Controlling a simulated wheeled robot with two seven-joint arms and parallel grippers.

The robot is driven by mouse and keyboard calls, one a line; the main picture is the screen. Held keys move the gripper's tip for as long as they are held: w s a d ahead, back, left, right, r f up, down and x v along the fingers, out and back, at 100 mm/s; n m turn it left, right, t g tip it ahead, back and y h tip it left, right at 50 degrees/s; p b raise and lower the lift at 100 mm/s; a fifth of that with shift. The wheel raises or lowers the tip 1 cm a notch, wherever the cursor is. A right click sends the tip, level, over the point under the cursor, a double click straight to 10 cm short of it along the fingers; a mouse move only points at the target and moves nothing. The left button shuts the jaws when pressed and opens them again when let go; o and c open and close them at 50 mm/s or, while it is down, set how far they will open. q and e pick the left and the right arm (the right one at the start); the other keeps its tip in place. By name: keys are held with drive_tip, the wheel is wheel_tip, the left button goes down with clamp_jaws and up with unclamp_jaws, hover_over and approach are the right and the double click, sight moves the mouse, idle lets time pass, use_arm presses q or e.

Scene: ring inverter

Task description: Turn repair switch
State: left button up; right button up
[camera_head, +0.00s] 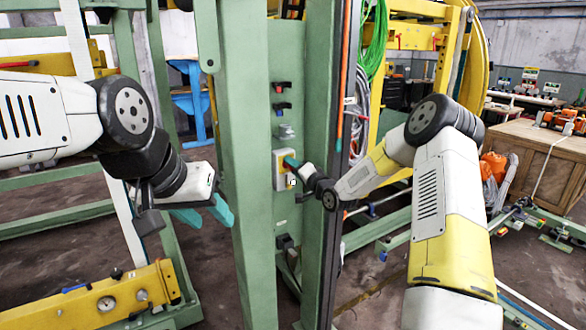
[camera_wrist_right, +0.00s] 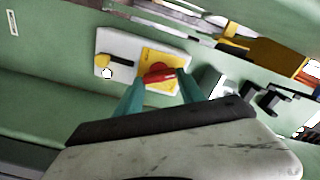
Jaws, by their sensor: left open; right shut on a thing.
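The repair switch is a red rotary knob on a yellow plate (camera_wrist_right: 177,60), fixed to a light grey box (camera_head: 279,172) on the green machine panel. In the right wrist view the red knob (camera_wrist_right: 158,73) sits between the teal fingertips of my right gripper (camera_wrist_right: 160,84), which is shut on it. In the head view my right gripper (camera_head: 293,163) reaches the box from the right, and the knob is mostly hidden there. My left gripper (camera_head: 205,213) is open and empty, left of the green post and away from the switch.
A smaller black and yellow control (camera_wrist_right: 118,61) sits beside the knob on the same box. Red and blue knobs (camera_head: 282,96) are higher on the panel. A green post (camera_head: 241,150) stands between my left gripper and the switch. A yellow beam (camera_head: 100,297) lies at lower left.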

drive_tip(key=m, duration=0.5)
drive_tip(key=shift+f+m, duration=0.15)
drive_tip(key=shift+m, duration=0.25)
idle(0.3)
drive_tip(key=o, duration=1.4)
drive_tip(key=shift+c, duration=0.2)
drive_tip(key=v, duration=0.8)
drive_tip(key=shift+w, duration=0.1)
